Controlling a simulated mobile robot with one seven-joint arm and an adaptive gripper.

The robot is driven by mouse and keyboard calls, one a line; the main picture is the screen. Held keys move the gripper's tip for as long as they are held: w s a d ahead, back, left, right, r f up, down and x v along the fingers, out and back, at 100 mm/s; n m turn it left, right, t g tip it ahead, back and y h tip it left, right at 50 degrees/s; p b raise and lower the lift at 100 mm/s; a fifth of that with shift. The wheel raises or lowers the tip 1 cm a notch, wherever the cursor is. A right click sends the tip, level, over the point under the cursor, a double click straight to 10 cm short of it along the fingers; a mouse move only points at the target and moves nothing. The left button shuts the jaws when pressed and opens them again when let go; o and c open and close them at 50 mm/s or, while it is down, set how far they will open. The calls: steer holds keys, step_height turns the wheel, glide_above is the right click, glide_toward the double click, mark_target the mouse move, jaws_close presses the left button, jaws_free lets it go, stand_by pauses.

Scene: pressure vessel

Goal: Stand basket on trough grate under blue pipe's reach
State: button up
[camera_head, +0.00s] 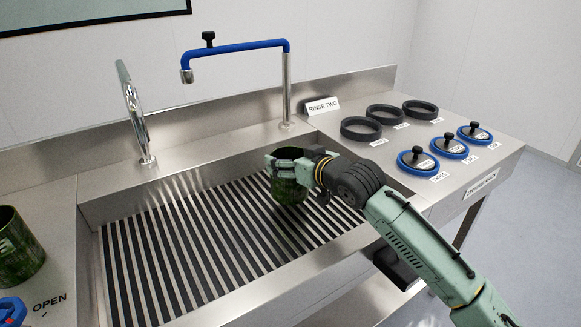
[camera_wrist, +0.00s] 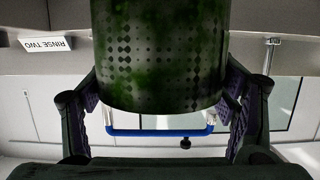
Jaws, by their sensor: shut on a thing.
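My gripper (camera_head: 286,170) is shut on a dark green, perforated basket (camera_head: 289,189). The basket looks upright over the back right part of the slatted trough grate (camera_head: 185,250); I cannot tell whether its base touches the slats. In the wrist view the basket (camera_wrist: 160,50) fills the upper middle between my two fingers (camera_wrist: 162,95). The blue pipe (camera_head: 240,47) runs left from a steel post behind the trough, its outlet pointing down left of the basket. The pipe (camera_wrist: 155,132) also shows beyond the basket in the wrist view.
A plain steel spout (camera_head: 135,110) stands left of the blue pipe. A "RINSE TWO" sign (camera_head: 322,106), black rings (camera_head: 361,129) and blue lids (camera_head: 418,160) occupy the right counter. Another green vessel (camera_head: 18,248) stands far left by an "OPEN" label. The grate's left part is clear.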

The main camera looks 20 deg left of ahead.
step_height(320, 180, down, 2)
steer(key=shift+f+p, duration=0.25)
steer(key=shift+p, duration=0.25)
steer(key=shift+f, duration=0.45)
steer(key=shift+f+b, duration=0.3)
steer(key=o, duration=1.9)
steer(key=shift+r, duration=0.1)
steer(key=shift+s+d+r, duration=0.1)
steer(key=shift+d+r, duration=0.05)
steer(key=shift+r, duration=0.05)
steer(key=b+v, duration=0.3)
steer(key=v, duration=0.8)
steer(key=shift+s+d+r, duration=0.2)
steer(key=shift+d, duration=0.05)
